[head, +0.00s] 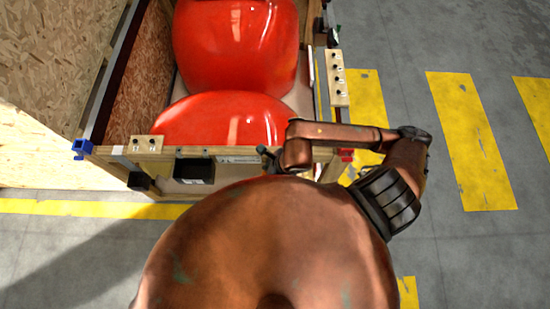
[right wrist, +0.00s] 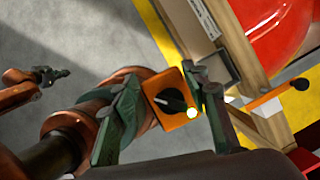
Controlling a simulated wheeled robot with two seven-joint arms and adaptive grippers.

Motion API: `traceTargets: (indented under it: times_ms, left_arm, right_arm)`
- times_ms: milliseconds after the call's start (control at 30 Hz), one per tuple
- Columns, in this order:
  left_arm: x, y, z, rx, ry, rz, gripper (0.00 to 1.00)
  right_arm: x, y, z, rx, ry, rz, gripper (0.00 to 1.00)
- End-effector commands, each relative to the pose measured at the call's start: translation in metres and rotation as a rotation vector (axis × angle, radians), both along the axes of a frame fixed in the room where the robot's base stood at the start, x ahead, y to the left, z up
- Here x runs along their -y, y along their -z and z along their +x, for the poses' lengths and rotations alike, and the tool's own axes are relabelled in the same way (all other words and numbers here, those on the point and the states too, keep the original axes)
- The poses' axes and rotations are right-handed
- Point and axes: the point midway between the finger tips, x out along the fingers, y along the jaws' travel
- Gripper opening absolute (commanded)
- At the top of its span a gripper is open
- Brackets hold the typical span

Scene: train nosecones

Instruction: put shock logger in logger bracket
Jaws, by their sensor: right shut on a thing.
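The shock logger (right wrist: 163,86) is an orange box with a black knob-like part and a small bright spot on its face. My right gripper (right wrist: 167,100) is shut on it, one dark green finger on each side, in the right wrist view. The logger bracket looks to be the black open box (head: 194,170) on the crate's front beam; it also shows in the right wrist view (right wrist: 222,70), just beyond the held logger and apart from it. In the head view my right gripper (head: 268,158) is at the front beam, right of the bracket; the logger is hidden there. My left gripper (right wrist: 50,75) shows small at the left of the wrist view, its jaws unclear.
The wooden crate (head: 235,152) holds two large red nosecones (head: 235,45). A blue clamp (head: 82,148) and a red clamp (head: 346,155) sit at its front corners. A smaller black part (head: 139,181) hangs at the front left. Floor with yellow stripes (head: 470,140) is clear to the right.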

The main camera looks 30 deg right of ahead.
Motion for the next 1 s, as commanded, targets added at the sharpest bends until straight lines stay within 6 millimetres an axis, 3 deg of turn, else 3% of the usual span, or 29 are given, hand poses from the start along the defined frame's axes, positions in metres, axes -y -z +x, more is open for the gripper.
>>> traceTargets:
  times_ms: [300, 500, 867, 1000]
  left_arm:
    - [-0.001, 0.017, -0.001, -0.002, 0.0, 0.001, 0.0]
    - [-0.001, 0.04, -0.001, -0.002, 0.001, 0.0, 0.0]
    - [0.0, 0.048, -0.002, -0.003, 0.001, 0.0, 0.0]
    - [0.0, 0.058, -0.002, -0.003, 0.001, 0.0, 0.0]
  right_arm:
    - [0.054, 0.036, 0.055, -0.001, 0.003, -0.005, 0.0]
    - [0.073, 0.073, 0.074, -0.002, 0.001, -0.001, 0.0]
    - [0.084, 0.089, 0.084, -0.003, 0.0, -0.004, 0.0]
    - [0.089, 0.108, 0.086, -0.009, 0.001, -0.005, 0.0]
